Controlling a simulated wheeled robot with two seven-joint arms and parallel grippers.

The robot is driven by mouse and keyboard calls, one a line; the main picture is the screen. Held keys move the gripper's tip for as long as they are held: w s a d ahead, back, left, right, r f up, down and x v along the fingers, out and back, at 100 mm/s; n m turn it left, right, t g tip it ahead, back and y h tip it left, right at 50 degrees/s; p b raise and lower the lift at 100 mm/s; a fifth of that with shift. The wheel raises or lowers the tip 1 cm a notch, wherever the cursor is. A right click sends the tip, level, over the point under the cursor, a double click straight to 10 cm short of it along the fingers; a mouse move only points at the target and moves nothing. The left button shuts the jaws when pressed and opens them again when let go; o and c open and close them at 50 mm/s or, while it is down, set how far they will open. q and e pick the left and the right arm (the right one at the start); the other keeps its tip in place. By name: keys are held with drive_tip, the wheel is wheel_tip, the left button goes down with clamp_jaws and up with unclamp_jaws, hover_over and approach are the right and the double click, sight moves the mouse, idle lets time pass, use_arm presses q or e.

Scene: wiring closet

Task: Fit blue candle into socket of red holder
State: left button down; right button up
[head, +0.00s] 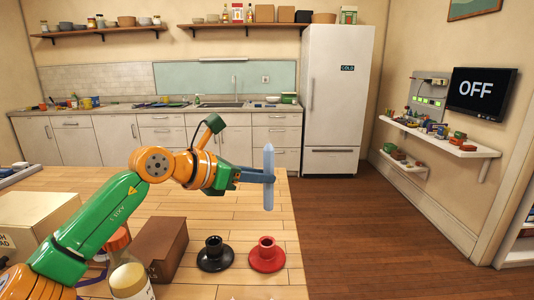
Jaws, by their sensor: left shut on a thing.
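The blue candle (268,160) is a long pale-blue stick, held upright in the air. A black holder (214,254) of the same shape stands just left of the red one.
A brown box (168,250), a jar (130,279) and a pale carton (35,222) stand on the table (230,200) to the left. The table's right edge runs close beside the red holder. The tabletop behind the holders is clear.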

sight(265, 193)
use_arm(q)
drive_tip(key=shift+f+b, duration=0.65)
drive_tip(key=shift+f, duration=0.9)
use_arm(e)
drive_tip(key=shift+f, duration=1.3)
use_arm(q)
drive_tip(key=shift+f+b, duration=0.3)
drive_tip(key=shift+f, duration=0.2)
drive_tip(key=f, duration=0.1)
drive_tip(key=f+b, duration=0.1)
drive_tip(key=f, duration=0.1)
drive_tip(key=f+b, duration=0.1)
drive_tip(key=shift+w+a+f, duration=0.15)
drive_tip(key=shift+w+a, duration=0.05)
drive_tip(key=shift+w, duration=0.05)
use_arm(e)
wheel_tip(265, 193, down, 3)
drive_tip(key=shift+r, duration=0.1)
drive_tip(key=shift+r, duration=0.2)
use_arm(q)
drive_tip(key=shift+f+b, duration=1.35)
drive_tip(key=shift+f, duration=0.5)
use_arm(e)
drive_tip(key=shift+f, duration=1.5)
use_arm(q)
drive_tip(key=shift+s+f, duration=0.1)
drive_tip(key=shift+s, duration=0.1)
use_arm(e)
drive_tip(key=shift+f, duration=0.1)
